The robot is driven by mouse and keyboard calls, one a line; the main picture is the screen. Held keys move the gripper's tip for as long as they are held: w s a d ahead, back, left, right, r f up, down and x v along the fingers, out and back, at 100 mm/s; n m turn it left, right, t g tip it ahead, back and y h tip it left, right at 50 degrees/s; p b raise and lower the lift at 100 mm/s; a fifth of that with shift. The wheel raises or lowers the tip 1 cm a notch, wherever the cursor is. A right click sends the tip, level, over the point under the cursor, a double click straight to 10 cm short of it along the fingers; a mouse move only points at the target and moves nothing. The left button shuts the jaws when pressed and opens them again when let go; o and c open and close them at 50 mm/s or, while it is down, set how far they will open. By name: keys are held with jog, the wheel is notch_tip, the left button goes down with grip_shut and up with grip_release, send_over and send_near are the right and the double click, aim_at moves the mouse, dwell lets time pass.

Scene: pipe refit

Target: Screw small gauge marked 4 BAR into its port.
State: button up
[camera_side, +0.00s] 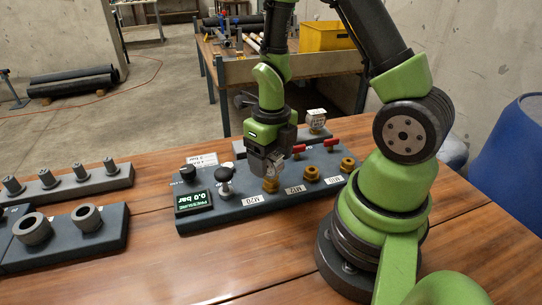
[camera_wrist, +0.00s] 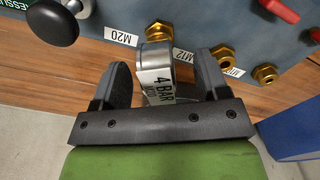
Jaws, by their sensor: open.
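The small gauge (camera_wrist: 155,62) with a white label reading 4 BAR stands between my fingers in the wrist view. My gripper (camera_wrist: 162,80) is open, with a finger on each side of the gauge and a gap at the left finger. A brass port (camera_wrist: 158,31) shows right beside the gauge's end, near the M20 label. In the side view my gripper (camera_side: 272,160) is low over the brass port (camera_side: 271,185) at the M20 label. I cannot tell whether the gauge's thread is in the port; the gripper and gauge hide it.
Two more brass ports (camera_side: 311,173) (camera_side: 347,164) sit to the right on the grey panel, with red-handled valves (camera_side: 299,149) behind them. A black knob (camera_side: 225,173) and a 0.0 bar display (camera_side: 193,201) are at left. Another white-faced item (camera_side: 316,118) stands behind.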

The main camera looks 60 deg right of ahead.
jog(key=shift+r, duration=0.1)
jog(key=shift+r, duration=1.9)
jog(key=n, duration=0.4)
jog(key=shift+n, duration=1)
jog(key=shift+n, duration=0.9)
jog(key=n, duration=0.4)
